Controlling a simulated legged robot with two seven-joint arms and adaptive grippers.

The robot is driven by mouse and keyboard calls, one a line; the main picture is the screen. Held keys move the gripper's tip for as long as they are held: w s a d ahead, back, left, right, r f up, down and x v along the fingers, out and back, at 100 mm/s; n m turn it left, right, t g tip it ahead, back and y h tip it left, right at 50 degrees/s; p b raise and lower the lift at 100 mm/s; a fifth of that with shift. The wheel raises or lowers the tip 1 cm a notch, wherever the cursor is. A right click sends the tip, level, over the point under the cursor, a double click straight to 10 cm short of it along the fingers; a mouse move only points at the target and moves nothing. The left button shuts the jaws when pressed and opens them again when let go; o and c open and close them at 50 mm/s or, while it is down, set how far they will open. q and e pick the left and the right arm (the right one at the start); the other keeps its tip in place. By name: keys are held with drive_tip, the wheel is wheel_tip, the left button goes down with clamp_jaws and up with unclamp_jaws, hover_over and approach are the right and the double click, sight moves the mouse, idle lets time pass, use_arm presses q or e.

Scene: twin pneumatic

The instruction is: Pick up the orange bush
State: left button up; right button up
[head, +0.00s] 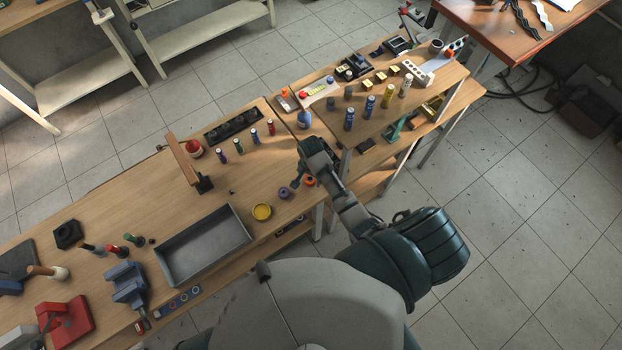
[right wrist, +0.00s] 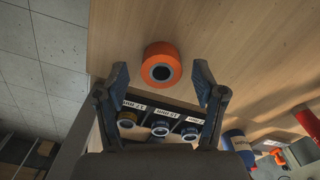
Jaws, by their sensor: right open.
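The orange bush (right wrist: 162,65), a short ring with a dark bore, sits on the wooden bench top in the right wrist view. In the head view the orange bush (head: 310,182) shows near the bench's front edge, partly hidden by my gripper. My right gripper (right wrist: 162,78) is open and empty; its two fingers stand apart on either side of the bush, not visibly touching it. In the head view my right gripper (head: 304,177) is over the bush. My left gripper is not in view.
A black labelled rack (right wrist: 160,117) with ring-shaped parts lies just below the bush in the wrist view. A grey tray (head: 165,269) lies further left.

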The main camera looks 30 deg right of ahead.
drive_tip(key=shift+a+f, duration=0.15)
drive_tip(key=shift+f, duration=0.1)
drive_tip(key=shift+a, duration=0.25)
drive_tip(key=shift+c, duration=0.9)
drive_tip(key=c, duration=0.8)
clamp_jaws()
drive_tip(key=shift+d, duration=0.15)
drive_tip(key=shift+r, duration=0.1)
